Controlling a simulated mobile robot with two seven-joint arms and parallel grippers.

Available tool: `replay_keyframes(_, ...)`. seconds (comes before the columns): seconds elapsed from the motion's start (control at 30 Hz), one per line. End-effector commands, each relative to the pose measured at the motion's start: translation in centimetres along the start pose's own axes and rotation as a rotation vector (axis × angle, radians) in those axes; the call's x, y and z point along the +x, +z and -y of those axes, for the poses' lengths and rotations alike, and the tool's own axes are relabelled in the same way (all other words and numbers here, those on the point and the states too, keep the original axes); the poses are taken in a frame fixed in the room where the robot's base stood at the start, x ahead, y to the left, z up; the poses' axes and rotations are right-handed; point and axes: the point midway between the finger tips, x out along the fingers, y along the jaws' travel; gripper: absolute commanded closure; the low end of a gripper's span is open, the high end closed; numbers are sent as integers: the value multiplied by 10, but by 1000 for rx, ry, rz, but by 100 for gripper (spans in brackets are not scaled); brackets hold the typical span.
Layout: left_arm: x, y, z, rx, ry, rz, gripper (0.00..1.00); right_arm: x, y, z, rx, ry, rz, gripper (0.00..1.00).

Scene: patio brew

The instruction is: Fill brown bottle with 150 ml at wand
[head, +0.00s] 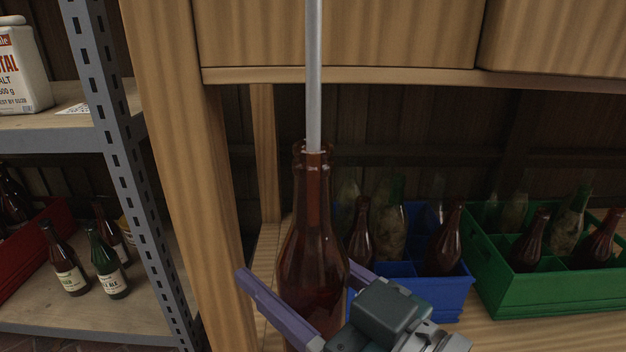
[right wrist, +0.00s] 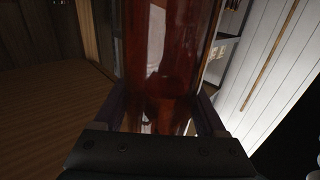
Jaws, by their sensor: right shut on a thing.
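The brown bottle (head: 312,255) stands upright in the middle of the head view, with its open mouth at the top. The grey wand (head: 314,80) comes straight down from above and its lower end is at the bottle's mouth; whether it reaches inside is hard to tell. My right gripper (head: 298,318) is shut around the bottle's body from the right. In the right wrist view the bottle (right wrist: 172,65) fills the space between the fingers. The liquid level inside is not clear. My left gripper is not in view.
A blue crate (head: 440,293) and a green crate (head: 540,292) with bottles stand behind to the right. A wooden post (head: 190,180) and a metal shelf rack (head: 120,140) are on the left. The rack holds several bottles, a red crate (head: 40,240) and a malt bag (head: 22,70).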

Motion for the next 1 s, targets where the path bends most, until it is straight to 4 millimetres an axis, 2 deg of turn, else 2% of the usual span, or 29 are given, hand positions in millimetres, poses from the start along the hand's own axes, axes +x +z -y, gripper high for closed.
replay_keyframes(0.03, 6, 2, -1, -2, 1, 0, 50, 1, 6, 0, 0, -1, -4, 98)
replay_keyframes(1.0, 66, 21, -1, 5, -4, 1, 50, 1, 77, 0, 0, -1, -4, 98)
